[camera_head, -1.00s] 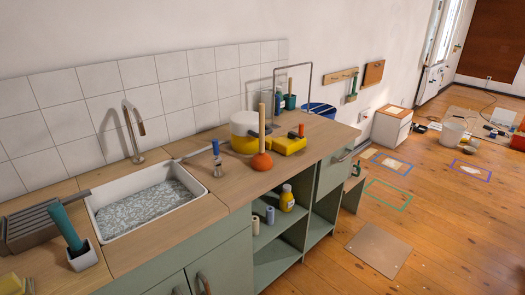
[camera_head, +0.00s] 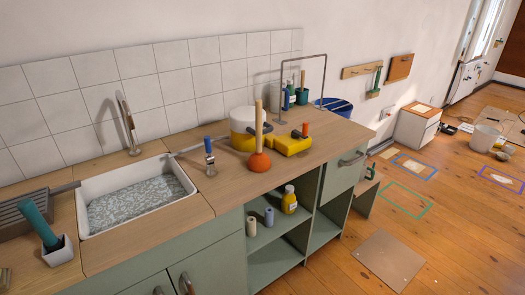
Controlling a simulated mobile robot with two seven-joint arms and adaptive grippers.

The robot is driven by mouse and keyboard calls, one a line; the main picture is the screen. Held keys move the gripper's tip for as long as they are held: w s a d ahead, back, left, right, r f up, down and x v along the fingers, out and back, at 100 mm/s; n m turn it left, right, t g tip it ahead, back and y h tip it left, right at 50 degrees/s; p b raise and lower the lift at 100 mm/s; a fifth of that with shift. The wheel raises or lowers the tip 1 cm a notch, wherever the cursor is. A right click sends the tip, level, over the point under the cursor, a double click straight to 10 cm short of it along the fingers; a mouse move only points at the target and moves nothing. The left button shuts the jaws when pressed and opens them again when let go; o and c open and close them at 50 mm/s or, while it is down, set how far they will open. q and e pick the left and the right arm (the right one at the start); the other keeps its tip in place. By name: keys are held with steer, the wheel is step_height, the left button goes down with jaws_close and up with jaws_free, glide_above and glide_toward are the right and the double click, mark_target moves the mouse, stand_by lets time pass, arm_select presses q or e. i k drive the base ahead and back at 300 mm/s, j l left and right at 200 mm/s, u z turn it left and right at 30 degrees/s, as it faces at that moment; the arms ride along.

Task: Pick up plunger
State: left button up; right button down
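The plunger (camera_head: 259,141) stands upright on the wooden countertop (camera_head: 222,184), its orange rubber cup down and its pale wooden handle up. It is near the front edge of the counter, to the right of the sink. A yellow and white pot is close behind it and partly covered by the handle. Neither of my grippers shows in the head view.
A blue-handled tool (camera_head: 209,154) stands left of the plunger. The pot (camera_head: 241,128) and a yellow box (camera_head: 292,146) are close behind and right. A thin metal frame (camera_head: 324,80) rises farther right. The sink (camera_head: 130,205) is left; the wooden floor in front is mostly open.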

mark_target(258, 162)
steer(key=i+l+u, duration=0.1)
steer(key=l, duration=0.25)
steer(key=i+l+u, duration=0.1)
steer(key=l, duration=0.3)
steer(key=i+l+u, duration=0.1)
steer(key=l, duration=0.3)
steer(key=i+l+u, duration=0.15)
steer(key=l, duration=0.25)
steer(key=i+l+u, duration=0.1)
steer(key=l, duration=0.3)
steer(key=i, duration=0.05)
